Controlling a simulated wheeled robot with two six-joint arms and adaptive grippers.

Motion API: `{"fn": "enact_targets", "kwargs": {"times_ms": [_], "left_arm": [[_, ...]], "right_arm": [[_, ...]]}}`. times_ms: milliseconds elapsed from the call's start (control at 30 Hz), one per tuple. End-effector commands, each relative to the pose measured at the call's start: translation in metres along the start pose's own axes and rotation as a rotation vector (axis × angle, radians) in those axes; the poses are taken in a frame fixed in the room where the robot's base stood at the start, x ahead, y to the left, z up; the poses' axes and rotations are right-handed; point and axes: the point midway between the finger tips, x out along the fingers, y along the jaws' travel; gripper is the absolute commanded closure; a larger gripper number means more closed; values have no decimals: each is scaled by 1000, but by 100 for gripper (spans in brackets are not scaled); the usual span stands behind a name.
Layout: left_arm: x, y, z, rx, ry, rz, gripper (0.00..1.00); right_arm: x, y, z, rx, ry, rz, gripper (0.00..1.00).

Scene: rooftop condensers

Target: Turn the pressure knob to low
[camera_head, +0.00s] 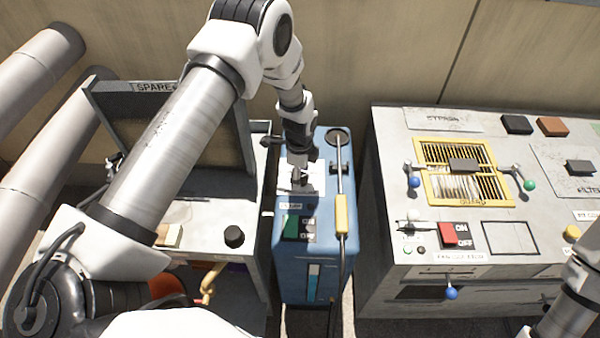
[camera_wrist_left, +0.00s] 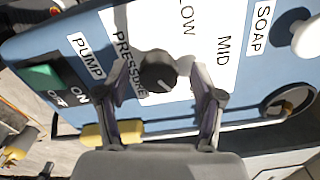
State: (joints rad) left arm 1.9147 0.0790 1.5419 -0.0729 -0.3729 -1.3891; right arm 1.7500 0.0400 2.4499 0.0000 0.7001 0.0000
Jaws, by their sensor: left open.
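The dark round pressure knob (camera_wrist_left: 158,70) sits on the white dial plate (camera_wrist_left: 150,20) of the blue pump unit (camera_head: 316,218). A short pale mark on it points to the lower right in the wrist view, not toward the LOW lettering at the top. PRESSURE, LOW and MID are readable on the plate. My left gripper (camera_wrist_left: 161,80) is open, with a finger on either side of the knob; I cannot tell whether they touch it. In the head view my left gripper (camera_head: 299,182) points down over the plate and mostly hides the knob. My right gripper is out of view.
A green PUMP switch (camera_wrist_left: 42,76) is beside the dial. A yellow-handled wand (camera_head: 341,214) runs along the unit's right side. A grey cabinet (camera_head: 400,190) with levers stands right, and a bench with a black knob (camera_head: 234,236) left.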

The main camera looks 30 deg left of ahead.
Motion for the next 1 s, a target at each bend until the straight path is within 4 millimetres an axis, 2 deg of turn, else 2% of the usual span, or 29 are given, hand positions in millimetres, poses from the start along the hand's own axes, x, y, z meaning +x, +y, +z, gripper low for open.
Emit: {"fn": "enact_targets", "kwargs": {"times_ms": [167, 200, 333, 767, 1000], "left_arm": [[0, 0, 0, 0, 0, 0, 33], [0, 0, 0, 0, 0, 0, 47], [0, 0, 0, 0, 0, 0, 93], [0, 0, 0, -38, 0, 0, 93], [0, 1, 0, -162, 0, 0, 93]], "right_arm": [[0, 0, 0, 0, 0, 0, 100], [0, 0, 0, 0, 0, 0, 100], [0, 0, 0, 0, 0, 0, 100], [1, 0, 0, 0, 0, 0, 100], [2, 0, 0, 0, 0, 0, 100]]}}
